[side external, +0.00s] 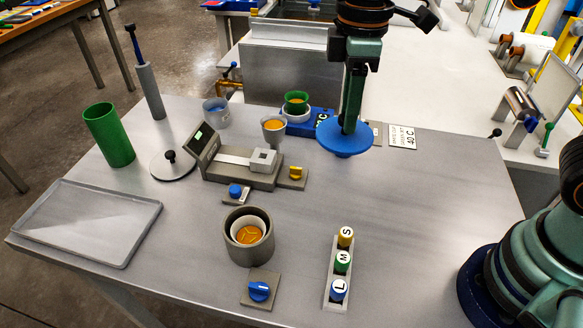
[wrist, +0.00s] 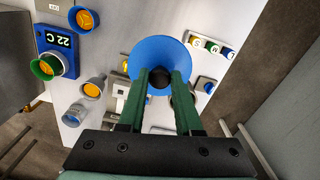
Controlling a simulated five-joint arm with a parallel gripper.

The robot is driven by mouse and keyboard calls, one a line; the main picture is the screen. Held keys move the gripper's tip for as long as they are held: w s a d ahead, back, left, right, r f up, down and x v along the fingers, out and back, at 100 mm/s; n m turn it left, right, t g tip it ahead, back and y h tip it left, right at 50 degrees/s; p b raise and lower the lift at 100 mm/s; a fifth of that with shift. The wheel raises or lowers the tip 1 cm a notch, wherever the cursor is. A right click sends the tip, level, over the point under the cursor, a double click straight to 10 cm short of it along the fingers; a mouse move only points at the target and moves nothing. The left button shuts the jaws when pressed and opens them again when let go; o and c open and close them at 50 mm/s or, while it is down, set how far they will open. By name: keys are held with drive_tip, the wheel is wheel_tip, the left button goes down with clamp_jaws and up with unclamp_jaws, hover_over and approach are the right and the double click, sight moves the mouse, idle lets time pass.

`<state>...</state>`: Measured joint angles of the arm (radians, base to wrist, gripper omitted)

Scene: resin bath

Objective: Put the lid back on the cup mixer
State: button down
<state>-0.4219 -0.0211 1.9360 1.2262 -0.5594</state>
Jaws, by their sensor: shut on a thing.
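My gripper (side external: 350,126) is shut on the black knob of a blue disc-shaped lid (side external: 343,140). In the wrist view, the knob (wrist: 159,79) sits between my green fingers (wrist: 160,88), and the blue lid (wrist: 159,52) spreads beyond them. The lid is held roughly level over the back right of the table. What looks like the cup mixer, a grey round housing (side external: 228,245), stands open at the front middle, with a white cup of orange resin (side external: 248,233) inside. A blue knob (side external: 259,291) is on a plate in front.
A grey lid with a black knob (side external: 173,164) lies at the left, near a green cylinder (side external: 108,136) and an upright grey holder (side external: 150,92). A scale (side external: 240,175) and several cups stand mid-table. Labelled S, M, L pieces (side external: 342,261) are front right. The right side is clear.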

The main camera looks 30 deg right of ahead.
drive_tip(key=w+a+r, duration=0.1)
drive_tip(key=a+r, duration=0.4)
drive_tip(key=a, duration=0.4)
drive_tip(key=w+a+r, duration=0.1)
drive_tip(key=a+r, duration=0.3)
drive_tip(key=a, duration=0.5)
wheel_tip(320, 180, down, 19)
drive_tip(key=shift+f, duration=0.2)
drive_tip(key=shift+s+f, duration=0.1)
drive_tip(key=shift+f, duration=0.15)
drive_tip(key=shift+f, duration=0.35)
drive_tip(key=c, duration=0.6)
unclamp_jaws()
